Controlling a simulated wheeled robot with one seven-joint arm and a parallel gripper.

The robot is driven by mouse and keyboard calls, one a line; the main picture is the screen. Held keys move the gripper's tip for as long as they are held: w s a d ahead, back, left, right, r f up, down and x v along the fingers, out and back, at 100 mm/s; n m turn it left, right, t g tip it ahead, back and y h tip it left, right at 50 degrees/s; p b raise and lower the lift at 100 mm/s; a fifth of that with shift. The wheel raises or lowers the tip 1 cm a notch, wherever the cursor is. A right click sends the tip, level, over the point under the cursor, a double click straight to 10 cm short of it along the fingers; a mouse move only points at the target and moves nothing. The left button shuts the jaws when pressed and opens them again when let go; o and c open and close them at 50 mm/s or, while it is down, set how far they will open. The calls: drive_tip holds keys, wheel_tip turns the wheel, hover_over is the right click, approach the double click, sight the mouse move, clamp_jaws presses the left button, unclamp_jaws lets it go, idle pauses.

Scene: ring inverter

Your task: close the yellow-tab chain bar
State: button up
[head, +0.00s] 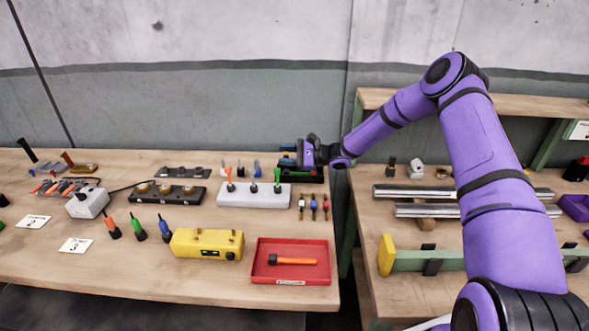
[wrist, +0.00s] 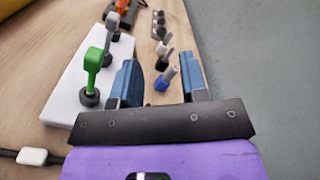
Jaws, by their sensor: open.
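I cannot pick out a chain bar with a yellow tab for certain in either view. My gripper (head: 302,152) is at the back right of the left bench, over a dark tray (head: 312,177). In the wrist view its two blue fingers (wrist: 158,82) are apart, and it is open. A small blue-based plug (wrist: 166,78) shows between and beyond the fingers; I see no contact. The white block (head: 233,195) carries orange, grey and green levers. In the wrist view the white block (wrist: 68,82) and green lever (wrist: 93,68) are left of the fingers.
A yellow box (head: 207,243) and a red tray (head: 290,247) holding an orange-handled tool (head: 291,261) are at the front. A dark bar with brass knobs (head: 163,195) lies left. The right bench has metal rails (head: 420,210) and a yellow upright plate (head: 386,256). Wall stands behind.

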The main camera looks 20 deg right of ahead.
drive_tip(key=s+r, duration=0.1)
drive_tip(key=s, duration=0.9)
drive_tip(key=shift+d, duration=0.2)
